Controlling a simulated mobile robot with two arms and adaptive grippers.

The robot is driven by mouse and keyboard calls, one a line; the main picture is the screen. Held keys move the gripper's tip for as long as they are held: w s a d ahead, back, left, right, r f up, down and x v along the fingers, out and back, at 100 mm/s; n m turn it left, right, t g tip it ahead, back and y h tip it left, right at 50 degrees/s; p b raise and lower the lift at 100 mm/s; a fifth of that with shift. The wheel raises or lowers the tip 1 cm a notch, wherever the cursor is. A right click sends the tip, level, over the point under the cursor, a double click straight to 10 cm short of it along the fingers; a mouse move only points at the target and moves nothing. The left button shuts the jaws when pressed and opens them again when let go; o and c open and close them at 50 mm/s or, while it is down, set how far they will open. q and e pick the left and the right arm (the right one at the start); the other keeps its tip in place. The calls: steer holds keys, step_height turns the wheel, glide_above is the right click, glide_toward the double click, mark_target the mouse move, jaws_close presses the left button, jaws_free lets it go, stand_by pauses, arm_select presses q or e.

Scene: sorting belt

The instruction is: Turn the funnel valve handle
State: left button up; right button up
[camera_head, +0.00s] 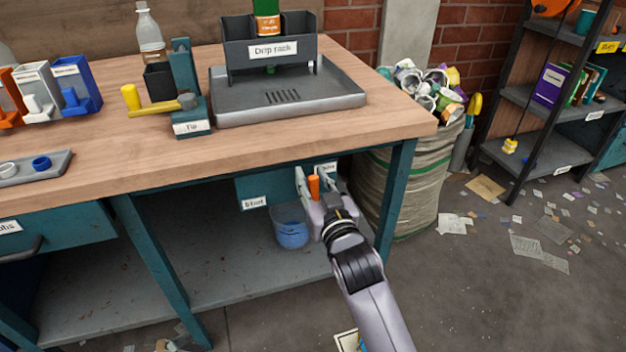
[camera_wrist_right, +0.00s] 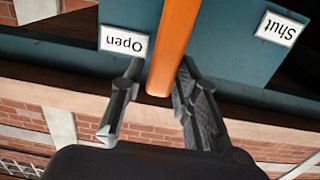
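The orange valve handle (camera_head: 314,187) shows below the right part of the bench top, in front of a teal panel (camera_head: 250,186). In the right wrist view the handle (camera_wrist_right: 172,48) is a thick orange bar lying closer to the "Open" label (camera_wrist_right: 123,41) than to the "Shut" label (camera_wrist_right: 280,28). My right gripper (camera_head: 316,179) is at the handle, one finger on each side. In the wrist view the fingers (camera_wrist_right: 162,66) are apart, with a gap visible on the handle's left side. The funnel itself cannot be made out. My left gripper is not in view.
A blue bucket (camera_head: 291,230) stands on the lower shelf under the panel. A teal bench leg (camera_head: 397,195) and a sack of cans (camera_head: 405,190) are right of my gripper. A drip rack (camera_head: 290,105) stands on the bench above. Papers litter the floor at right.

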jaws_close()
stand_by(0.3)
stand_by(0.3)
